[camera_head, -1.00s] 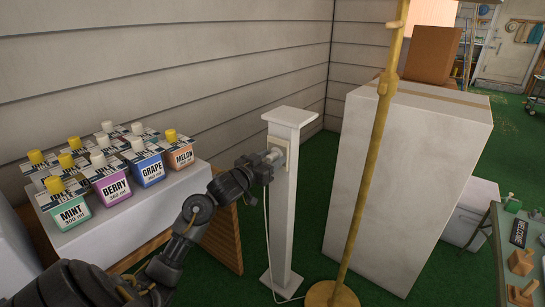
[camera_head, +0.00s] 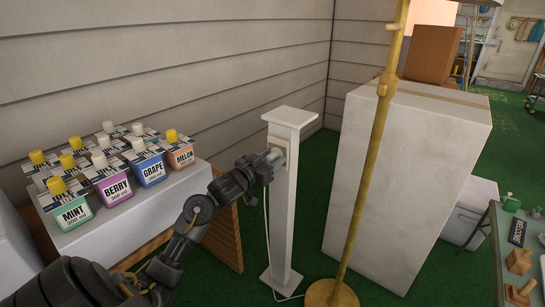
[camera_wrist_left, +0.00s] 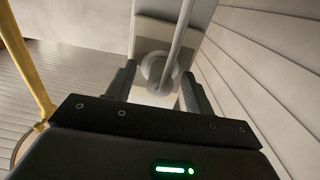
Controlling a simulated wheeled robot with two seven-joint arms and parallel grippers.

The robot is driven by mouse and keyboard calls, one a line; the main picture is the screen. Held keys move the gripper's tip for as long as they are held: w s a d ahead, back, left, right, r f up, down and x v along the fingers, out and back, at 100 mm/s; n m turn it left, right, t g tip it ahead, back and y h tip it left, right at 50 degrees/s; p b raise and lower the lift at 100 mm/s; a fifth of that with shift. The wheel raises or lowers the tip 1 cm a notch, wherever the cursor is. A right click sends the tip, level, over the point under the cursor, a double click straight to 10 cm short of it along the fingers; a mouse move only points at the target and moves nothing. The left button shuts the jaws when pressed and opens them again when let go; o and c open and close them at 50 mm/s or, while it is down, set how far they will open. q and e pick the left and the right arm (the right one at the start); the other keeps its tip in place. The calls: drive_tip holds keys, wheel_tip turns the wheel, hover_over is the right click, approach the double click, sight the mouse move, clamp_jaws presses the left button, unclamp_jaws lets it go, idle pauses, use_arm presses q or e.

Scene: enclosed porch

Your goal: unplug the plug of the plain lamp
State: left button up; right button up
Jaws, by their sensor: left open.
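A pale round plug (camera_wrist_left: 153,71) sits at the outlet plate on a white post, and a light cord (camera_wrist_left: 182,32) leaves it. In the head view, the outlet plate (camera_head: 291,150) faces left, and the cord (camera_head: 267,230) hangs down beside the post to the floor. My left gripper (camera_wrist_left: 158,88) is open at the plate, its fingers on either side of the plug. In the head view my left gripper (camera_head: 275,158) hides most of the plug. A brass floor lamp pole (camera_head: 367,180) stands right of the post. My right gripper is out of view.
The white post (camera_head: 285,220) stands on green floor. A tall white box (camera_head: 410,180) with a brown carton (camera_head: 433,55) is behind the lamp pole. Several labelled bottles stand on a white-topped bench (camera_head: 120,222) at left. A green table (camera_head: 510,262) is at the right edge.

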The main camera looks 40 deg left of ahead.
sight(269, 160)
use_arm(q)
drive_tip(key=shift+p, duration=0.35)
drive_tip(key=shift+c, duration=0.3)
clamp_jaws()
drive_tip(key=shift+s+p, duration=1.6)
drive_tip(key=shift+s, duration=1.4)
drive_tip(key=shift+d, duration=0.1)
